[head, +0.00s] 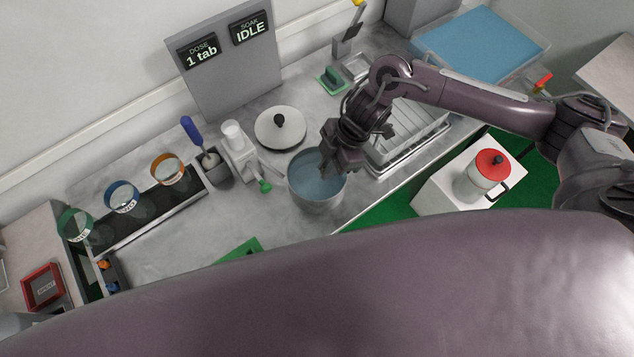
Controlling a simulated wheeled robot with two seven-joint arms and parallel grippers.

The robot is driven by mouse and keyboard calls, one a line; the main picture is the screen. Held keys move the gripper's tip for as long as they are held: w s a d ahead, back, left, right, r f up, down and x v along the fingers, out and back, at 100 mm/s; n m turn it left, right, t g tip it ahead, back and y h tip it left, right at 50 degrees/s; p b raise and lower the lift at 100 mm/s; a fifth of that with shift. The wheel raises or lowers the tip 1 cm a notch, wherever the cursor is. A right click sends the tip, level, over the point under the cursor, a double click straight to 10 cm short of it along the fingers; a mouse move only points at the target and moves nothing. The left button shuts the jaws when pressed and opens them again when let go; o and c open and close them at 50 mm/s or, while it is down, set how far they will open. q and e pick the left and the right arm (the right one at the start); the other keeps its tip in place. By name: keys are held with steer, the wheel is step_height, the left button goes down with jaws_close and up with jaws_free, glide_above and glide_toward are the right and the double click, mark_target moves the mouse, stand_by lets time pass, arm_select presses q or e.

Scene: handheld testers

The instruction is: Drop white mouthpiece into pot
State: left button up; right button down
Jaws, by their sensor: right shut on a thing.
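The pot (304,198) is a round metal vessel with bluish water in it, standing on the grey counter near its front edge. My right gripper (341,172) points down over the right part of the pot's mouth. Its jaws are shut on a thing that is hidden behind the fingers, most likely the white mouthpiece. I see no loose white mouthpiece that I can make out on the counter. How high the fingertips are above the water is hard to tell. My left gripper is not in view.
A white lid (281,131) with a black knob lies behind the pot. A white device (238,153) stands left of it. A wire rack (408,135) is close on the right. A red-lidded jug (482,175) stands on a white block.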

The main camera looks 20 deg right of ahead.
steer(key=c, duration=1.3)
jaws_free()
steer(key=shift+r, duration=0.1)
steer(key=b+v, duration=0.1)
steer(key=v, duration=0.6)
steer(key=shift+d+r, duration=0.15)
steer(key=shift+r, duration=0.2)
